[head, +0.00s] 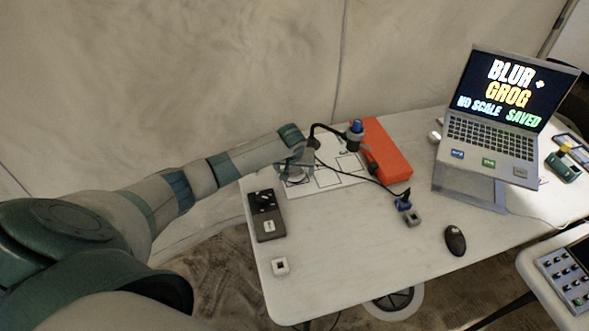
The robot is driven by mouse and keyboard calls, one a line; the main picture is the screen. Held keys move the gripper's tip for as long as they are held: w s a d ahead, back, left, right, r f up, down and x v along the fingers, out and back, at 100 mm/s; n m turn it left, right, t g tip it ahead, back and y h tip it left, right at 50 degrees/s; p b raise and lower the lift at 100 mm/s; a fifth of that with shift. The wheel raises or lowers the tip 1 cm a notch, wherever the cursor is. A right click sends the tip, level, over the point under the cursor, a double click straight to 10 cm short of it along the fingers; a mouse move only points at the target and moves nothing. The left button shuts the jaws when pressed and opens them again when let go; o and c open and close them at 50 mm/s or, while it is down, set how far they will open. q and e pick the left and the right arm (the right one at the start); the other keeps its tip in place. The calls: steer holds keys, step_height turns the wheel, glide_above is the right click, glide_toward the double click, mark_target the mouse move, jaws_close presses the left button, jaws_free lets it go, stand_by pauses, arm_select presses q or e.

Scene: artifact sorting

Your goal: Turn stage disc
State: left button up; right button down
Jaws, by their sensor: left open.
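My left gripper (294,172) reaches over the white table from the left. It is open and hangs above the left part of a white sheet with black outlined boxes (328,178). I cannot make out the stage disc clearly. A small rounded grey form shows at the gripper's fingers, and I cannot tell whether it is the disc or part of the gripper. A black bent stand (328,127) with a blue-topped camera-like head (355,136) rises just right of the gripper. My right gripper is not in view.
A red-orange box (387,152) lies right of the sheet. A laptop (498,125) reads "BLUR GROG NO SCALE SAVED". A black mouse (455,240) and a cable lie nearer. The front middle is clear.

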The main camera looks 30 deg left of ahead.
arm_select(q)
steer(key=c, duration=1.1)
